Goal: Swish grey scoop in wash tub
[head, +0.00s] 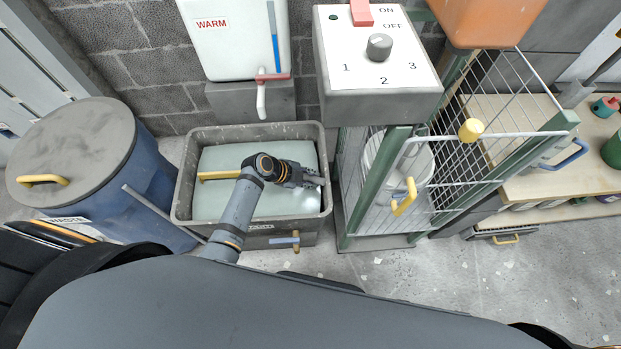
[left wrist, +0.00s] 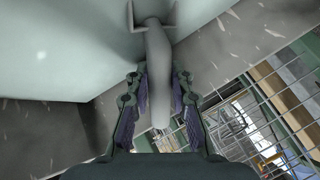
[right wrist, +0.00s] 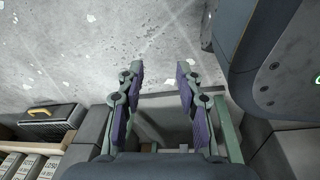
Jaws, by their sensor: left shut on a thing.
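The wash tub (head: 183,190) is a dark grey basin on the floor, holding pale greenish water (head: 225,155). My left gripper (head: 308,178) reaches over the tub's right part, near its right wall. In the left wrist view it is shut on the pale grey handle of the grey scoop (left wrist: 158,70). The scoop's far end shows at the top edge of that view, against the tub's inside. Whether it is under the water I cannot tell. My right gripper (right wrist: 159,70) is open and empty, over the speckled floor; it is not visible in the head view.
A yellow bar (head: 219,175) shows at the tub's left. A blue waste bin (head: 150,185) stands left, a white warm-water tank (head: 235,45) hangs behind, and a wire cage (head: 470,150) stands close right.

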